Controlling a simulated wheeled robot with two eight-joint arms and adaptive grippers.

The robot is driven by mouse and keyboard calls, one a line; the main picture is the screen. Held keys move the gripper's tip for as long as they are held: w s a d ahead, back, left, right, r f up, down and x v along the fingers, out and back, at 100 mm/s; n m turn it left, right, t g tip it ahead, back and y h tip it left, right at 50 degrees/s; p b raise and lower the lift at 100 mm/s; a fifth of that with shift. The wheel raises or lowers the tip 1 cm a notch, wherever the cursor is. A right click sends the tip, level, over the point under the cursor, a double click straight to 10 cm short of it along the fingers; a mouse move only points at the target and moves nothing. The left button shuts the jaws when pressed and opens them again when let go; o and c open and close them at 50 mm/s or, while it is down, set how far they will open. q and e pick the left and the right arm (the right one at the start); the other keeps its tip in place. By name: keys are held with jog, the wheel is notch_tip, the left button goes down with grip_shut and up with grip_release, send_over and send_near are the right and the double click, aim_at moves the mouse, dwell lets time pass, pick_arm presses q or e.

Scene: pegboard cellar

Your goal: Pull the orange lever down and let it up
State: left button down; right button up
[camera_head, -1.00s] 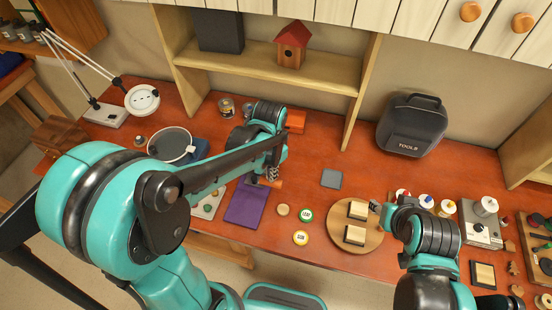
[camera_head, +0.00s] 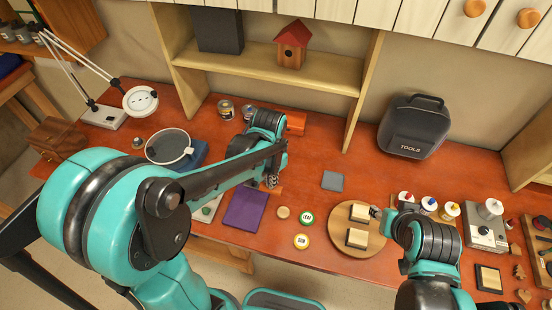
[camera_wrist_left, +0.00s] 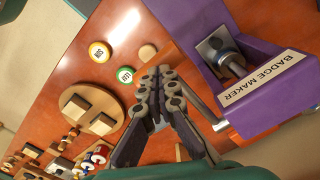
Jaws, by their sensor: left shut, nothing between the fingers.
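The purple badge maker (camera_head: 245,208) stands on the red-brown bench, partly hidden by my left arm. In the left wrist view its purple frame (camera_wrist_left: 262,122) fills the right side, with a metal shaft and a "BADGE MAKER" label. My left gripper (camera_head: 272,182) is at its right side in the head view. In the wrist view the left fingers (camera_wrist_left: 165,72) are shut, empty and beside the frame. An orange block-like piece (camera_head: 296,122) shows behind the left wrist; I cannot tell whether it is the lever. My right gripper (camera_head: 377,212) is by a round board; its fingers are unclear.
The round wooden board (camera_head: 341,235) holds two pale blocks. Two round badges (camera_head: 307,218) and a wooden disc (camera_head: 283,212) lie between it and the badge maker. A grey square (camera_head: 332,181), bottles (camera_head: 428,204) and a tool case (camera_head: 413,127) are further right.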

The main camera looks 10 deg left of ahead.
pick_arm(q)
jog(key=shift+f, duration=0.15)
jog(key=shift+w+f+b, duration=0.15)
jog(key=shift+f+b, duration=1.15)
jog(key=shift+f, duration=0.05)
jog(key=shift+w+f+b, duration=0.2)
jog(key=shift+f+b, duration=0.4)
jog(key=shift+f, duration=0.1)
jog(key=shift+w+f+b, duration=0.2)
jog(key=shift+f+b, duration=0.4)
jog(key=shift+f, duration=0.05)
jog(key=shift+w+f+b, duration=0.25)
jog(key=shift+f+b, duration=0.25)
